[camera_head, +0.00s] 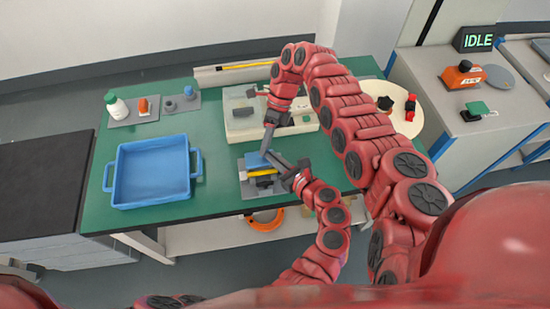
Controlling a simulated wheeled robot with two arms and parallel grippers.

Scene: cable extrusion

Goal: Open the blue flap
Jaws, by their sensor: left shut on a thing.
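The blue flap (253,160) is a small blue piece on a grey plate (245,188) with a yellow bar (263,172), near the front of the green table. My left gripper (274,158) reaches in from the lower right and is shut at the flap's right edge. Its fingers partly hide the flap, and how far the flap is raised is too small to tell. My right gripper (266,148) points down from above, its tips close to the flap's upper edge. Whether its jaws are open or shut does not show.
A blue tray (152,202) stands to the left. A pale machine block (240,128) lies behind the flap. A bottle (116,105) and small parts sit at the back left. A round white plate (398,122) is at the right. Green table between tray and flap is clear.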

